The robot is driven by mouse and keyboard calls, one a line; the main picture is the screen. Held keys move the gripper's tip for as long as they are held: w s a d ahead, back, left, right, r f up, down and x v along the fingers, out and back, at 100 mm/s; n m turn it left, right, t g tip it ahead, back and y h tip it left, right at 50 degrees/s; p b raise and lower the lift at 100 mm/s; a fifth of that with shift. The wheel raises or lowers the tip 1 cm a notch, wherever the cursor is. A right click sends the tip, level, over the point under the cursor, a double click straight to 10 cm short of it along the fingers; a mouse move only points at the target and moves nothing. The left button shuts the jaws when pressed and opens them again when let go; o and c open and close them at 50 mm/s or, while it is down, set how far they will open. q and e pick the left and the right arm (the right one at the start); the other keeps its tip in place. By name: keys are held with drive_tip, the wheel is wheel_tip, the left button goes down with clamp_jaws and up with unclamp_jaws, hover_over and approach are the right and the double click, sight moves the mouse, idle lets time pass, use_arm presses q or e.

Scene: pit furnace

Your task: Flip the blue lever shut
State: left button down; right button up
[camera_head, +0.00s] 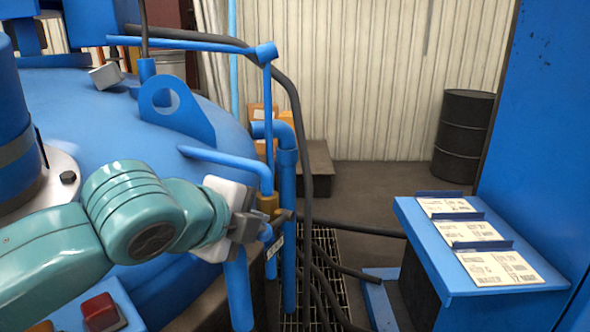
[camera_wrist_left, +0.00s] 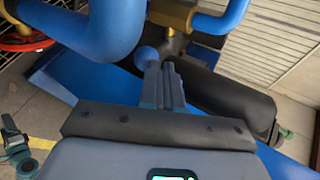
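A brass valve (camera_head: 268,204) sits on the thin blue pipework beside the big blue furnace body. It also shows at the top of the left wrist view (camera_wrist_left: 172,15). A small rounded blue end (camera_wrist_left: 147,56), which looks like the lever's tip, lies right at my fingertips, with a short blue piece (camera_head: 266,233) just below the valve in the head view. The rest of the lever is hidden. My left gripper (camera_head: 262,222) is at the valve, its fingers (camera_wrist_left: 160,72) close together with nothing visible between them. Whether they touch the lever is unclear. My right gripper is out of view.
Blue pipes (camera_head: 288,190) and a black hose (camera_head: 300,130) run close around the valve. A blue stand with printed sheets (camera_head: 480,240) is at the right. A black barrel (camera_head: 463,135) stands behind it. Open floor (camera_head: 370,190) lies between.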

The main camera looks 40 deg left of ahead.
use_arm(q)
drive_tip(key=shift+f+b, duration=0.3)
drive_tip(key=shift+f, duration=0.1)
use_arm(e)
drive_tip(key=shift+w+f, duration=0.1)
drive_tip(key=shift+f, duration=0.45)
